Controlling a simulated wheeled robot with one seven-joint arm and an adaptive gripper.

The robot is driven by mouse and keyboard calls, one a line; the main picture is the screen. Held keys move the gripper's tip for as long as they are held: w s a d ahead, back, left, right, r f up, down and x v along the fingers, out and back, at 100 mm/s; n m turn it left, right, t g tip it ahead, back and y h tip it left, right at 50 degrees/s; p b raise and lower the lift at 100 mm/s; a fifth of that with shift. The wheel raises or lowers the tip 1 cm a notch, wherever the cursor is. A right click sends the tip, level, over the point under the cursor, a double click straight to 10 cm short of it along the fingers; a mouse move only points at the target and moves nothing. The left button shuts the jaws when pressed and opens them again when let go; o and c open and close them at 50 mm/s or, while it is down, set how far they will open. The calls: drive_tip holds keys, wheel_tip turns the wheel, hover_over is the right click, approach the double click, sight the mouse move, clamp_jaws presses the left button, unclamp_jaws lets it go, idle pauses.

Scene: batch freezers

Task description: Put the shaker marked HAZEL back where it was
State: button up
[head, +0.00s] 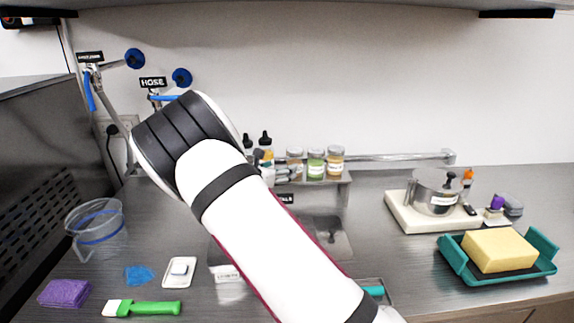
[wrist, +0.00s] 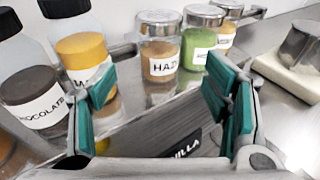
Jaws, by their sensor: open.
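The shaker whose label begins HAZ (wrist: 160,52) stands upright on a raised metal shelf, with a metal lid and brown contents; the rest of its label is hard to read. In the head view it seems to be the leftmost shaker (head: 295,158) of the row. My gripper (wrist: 163,88) is open, its green pads apart with nothing between them. The shaker stands beyond the fingertips, in line with the gap and not touched. In the head view my gripper (head: 275,174) shows small at the shelf, mostly hidden by my arm.
A green shaker (wrist: 198,42) and another shaker (wrist: 227,24) stand close to the right.

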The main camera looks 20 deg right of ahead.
drive_tip(key=v, duration=0.5)
drive_tip(key=s+d+r+m+g+y, duration=0.2)
drive_tip(key=s+d+r+m+g, duration=0.15)
drive_tip(key=s+m, duration=0.45)
drive_tip(key=s+d+r+m+g+y, duration=0.2)
drive_tip(key=s+d+r+m+g, duration=0.25)
drive_tip(key=s, duration=0.65)
drive_tip(key=s+a+r+m+t+y, duration=0.1)
drive_tip(key=s+a+m, duration=0.3)
drive_tip(key=s, duration=0.4)
drive_tip(key=s+a+r+m+t+y, duration=0.1)
drive_tip(key=s+a+r+m+y, duration=0.2)
drive_tip(key=s, duration=0.6)
drive_tip(key=s+a+r+m+t+y, duration=0.1)
drive_tip(key=s+a+m+y, duration=0.3)
drive_tip(key=s, duration=0.4)
drive_tip(key=shift+s+a+r+m+t, duration=0.25)
drive_tip(key=shift+a+r+m+t, duration=0.15)
drive_tip(key=shift+a+r+m, duration=0.55)
